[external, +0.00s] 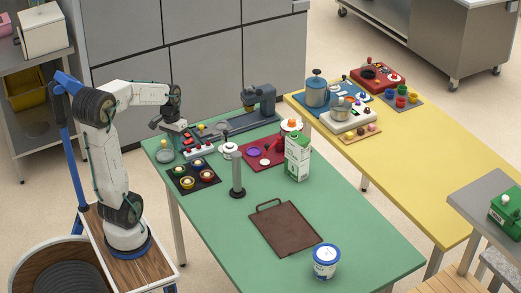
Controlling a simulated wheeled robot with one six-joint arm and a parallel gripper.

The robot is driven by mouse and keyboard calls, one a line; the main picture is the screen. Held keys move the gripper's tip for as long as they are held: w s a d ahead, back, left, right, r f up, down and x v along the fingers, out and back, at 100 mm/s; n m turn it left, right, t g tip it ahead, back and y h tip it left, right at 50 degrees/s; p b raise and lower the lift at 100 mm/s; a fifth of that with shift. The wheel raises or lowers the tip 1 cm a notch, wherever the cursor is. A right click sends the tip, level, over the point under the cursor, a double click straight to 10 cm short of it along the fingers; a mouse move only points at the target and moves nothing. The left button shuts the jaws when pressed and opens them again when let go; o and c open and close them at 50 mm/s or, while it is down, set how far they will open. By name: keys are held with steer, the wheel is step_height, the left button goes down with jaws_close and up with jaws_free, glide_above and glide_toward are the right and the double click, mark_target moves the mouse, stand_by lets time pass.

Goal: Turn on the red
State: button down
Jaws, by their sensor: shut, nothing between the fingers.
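My gripper (174,126) is small in this view and points down beside a group of small panels. A red block-like part (185,139) sits just right of and below it. A pale panel with small red knobs or buttons (199,149) lies close by. I cannot tell whether the gripper touches anything. A red panel (262,154) with a purple round piece lies farther right. On the yellow table, a red unit (378,76) stands at the back. No lit state can be made out.
A dark tray of colored cups (193,178), a grey upright post (237,178), a green-and-white carton (297,157), a brown board (285,228) and a white-and-blue tub (326,261) stand on the green table. Its right front part is clear.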

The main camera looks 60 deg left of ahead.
mark_target(191, 140)
steer(key=w+a+f+m+t+y, duration=0.1)
steer(key=w+a, duration=0.3)
steer(key=a, duration=0.7)
steer(key=w+a+f+m+t, duration=0.2)
steer(key=w+a+m, duration=0.1)
steer(key=a, duration=0.9)
steer(key=shift+w+a+m+t+y, duration=0.2)
steer(key=shift+w+m+t+y, duration=0.2)
steer(key=shift+w, duration=0.5)
steer(key=shift+f, duration=0.15)
steer(key=x, duration=1.4)
